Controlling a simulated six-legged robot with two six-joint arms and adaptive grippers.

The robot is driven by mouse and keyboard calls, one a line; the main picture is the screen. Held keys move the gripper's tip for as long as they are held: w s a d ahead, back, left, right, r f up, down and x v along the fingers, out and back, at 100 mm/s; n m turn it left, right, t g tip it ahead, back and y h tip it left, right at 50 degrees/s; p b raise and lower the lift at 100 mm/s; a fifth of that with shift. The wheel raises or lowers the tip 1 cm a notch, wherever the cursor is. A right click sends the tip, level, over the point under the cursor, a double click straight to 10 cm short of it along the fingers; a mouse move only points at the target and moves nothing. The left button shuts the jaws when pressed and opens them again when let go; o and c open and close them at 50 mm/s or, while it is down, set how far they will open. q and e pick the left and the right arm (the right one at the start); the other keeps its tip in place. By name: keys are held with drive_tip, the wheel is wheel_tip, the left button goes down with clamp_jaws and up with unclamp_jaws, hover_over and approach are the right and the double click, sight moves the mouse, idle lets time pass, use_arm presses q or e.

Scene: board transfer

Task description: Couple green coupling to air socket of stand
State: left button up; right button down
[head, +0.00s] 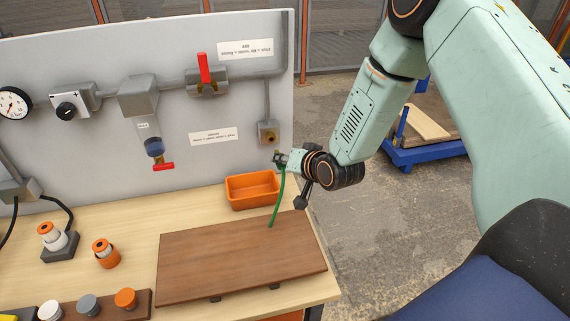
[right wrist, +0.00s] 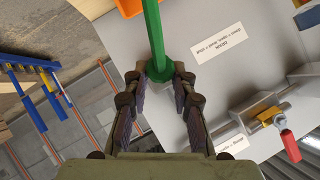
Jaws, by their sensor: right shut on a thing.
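The green coupling (right wrist: 159,70) is held between the fingertips of my right gripper (right wrist: 156,88) in the right wrist view. Its green hose (right wrist: 152,28) runs away from the tips. In the head view my right gripper (head: 281,160) is shut just in front of the upright grey stand (head: 215,160), near its right edge. The hose (head: 277,200) hangs down towards the brown board. The air socket (head: 269,133), a small grey block with a brass opening, sits on the stand just above and left of my gripper. Coupling and socket look apart. My left gripper is out of view.
An orange bin (head: 252,190) stands below the socket. A brown board (head: 240,262) lies on the wooden table. A red-handled valve (head: 205,75), a gauge (head: 14,103) and a filter bowl (head: 152,147) are on the stand. Orange-topped parts stand at the left.

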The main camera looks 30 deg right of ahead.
sight(279, 152)
drive_tip(key=shift+w+d+b, duration=0.1)
drive_tip(key=shift+w+b, duration=0.4)
drive_tip(key=shift+w, duration=0.6)
drive_tip(key=shift+w+d+b, duration=0.2)
drive_tip(key=shift+w+b, duration=0.05)
drive_tip(key=shift+w, duration=0.3)
drive_tip(key=shift+w+d+b, duration=0.2)
drive_tip(key=shift+w, duration=0.3)
drive_tip(key=shift+a+r, duration=0.15)
drive_tip(key=shift+w, duration=0.15)
drive_tip(key=shift+w+d+b, duration=0.25)
drive_tip(key=shift+w+b, duration=0.25)
drive_tip(key=shift+w, duration=0.2)
drive_tip(key=shift+w+d+b, duration=0.2)
drive_tip(key=shift+w+b, duration=0.25)
drive_tip(key=shift+w, duration=0.2)
drive_tip(key=c, duration=1)
unclamp_jaws()
drive_tip(key=shift+s, duration=0.15)
